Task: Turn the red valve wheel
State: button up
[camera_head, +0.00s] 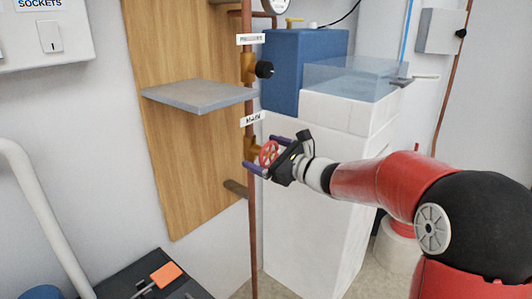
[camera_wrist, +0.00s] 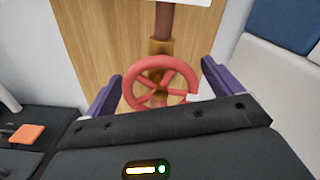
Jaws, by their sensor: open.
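The red valve wheel (camera_head: 269,153) sits on a brass fitting (camera_head: 251,149) on the copper pipe, just below the "MAIN" label (camera_head: 253,118). In the wrist view the wheel (camera_wrist: 158,82) is a spoked ring facing me, its lower right rim partly cut off by a small white patch. My gripper (camera_head: 268,155) is open, with one purple finger above and right of the wheel and one below and left. In the wrist view my gripper (camera_wrist: 160,84) has its fingers on either side of the wheel, with gaps to the rim. The lower rim is close to the gripper body; contact cannot be told.
A grey shelf (camera_head: 199,95) juts from the wooden board (camera_head: 180,180) left of the pipe. A black-knobbed pressure valve (camera_head: 263,69) is above. A blue tank (camera_head: 285,68) and clear basin (camera_head: 352,77) stand behind.

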jog(key=c, duration=1)
jog(key=shift+o, duration=0.2)
